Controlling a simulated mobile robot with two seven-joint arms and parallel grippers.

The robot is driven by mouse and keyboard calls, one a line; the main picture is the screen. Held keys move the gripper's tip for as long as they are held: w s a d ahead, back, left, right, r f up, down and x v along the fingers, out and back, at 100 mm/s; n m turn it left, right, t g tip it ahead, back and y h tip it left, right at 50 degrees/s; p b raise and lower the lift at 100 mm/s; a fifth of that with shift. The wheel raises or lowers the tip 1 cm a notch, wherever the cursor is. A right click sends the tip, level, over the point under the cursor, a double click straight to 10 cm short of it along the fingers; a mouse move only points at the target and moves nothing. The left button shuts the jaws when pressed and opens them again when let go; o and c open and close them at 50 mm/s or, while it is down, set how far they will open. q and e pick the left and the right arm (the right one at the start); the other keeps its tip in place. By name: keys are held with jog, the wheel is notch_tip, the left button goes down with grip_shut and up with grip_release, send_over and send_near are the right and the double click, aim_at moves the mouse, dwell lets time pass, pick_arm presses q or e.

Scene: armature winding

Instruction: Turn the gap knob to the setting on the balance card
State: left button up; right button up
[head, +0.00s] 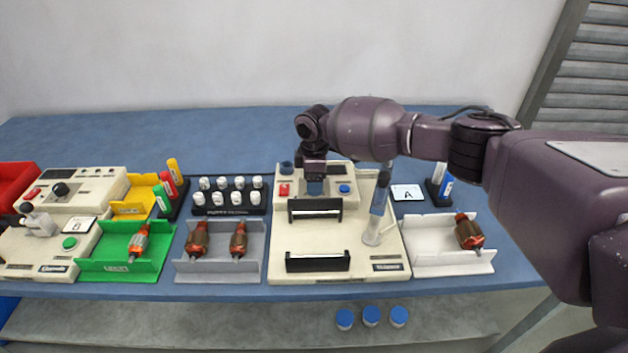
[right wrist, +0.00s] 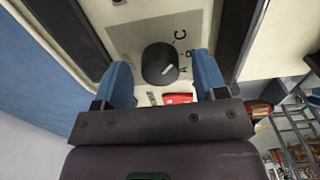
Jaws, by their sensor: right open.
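My right gripper (head: 315,187) points down over the control panel of the cream middle machine (head: 335,230). In the right wrist view its two blue fingers (right wrist: 163,82) are open, one on each side of the black round knob (right wrist: 158,62). I cannot tell whether they touch it. The knob has a short white pointer mark, aimed roughly toward the letter A; A, B and C are printed around it. In the head view the gripper hides the knob. A white card reading A (head: 407,192) lies right of the machine. Another card reading B (head: 78,226) is on the left machine.
A red button (head: 284,190) and a blue button (head: 344,188) flank the gripper. A rack of white-capped bottles (head: 229,209), a grey tray (head: 220,266) and a white tray (head: 430,262) are nearby.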

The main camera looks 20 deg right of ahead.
jog(key=shift+f, duration=0.2)
jog(key=c, duration=0.7)
jog(key=shift+c, duration=1.1)
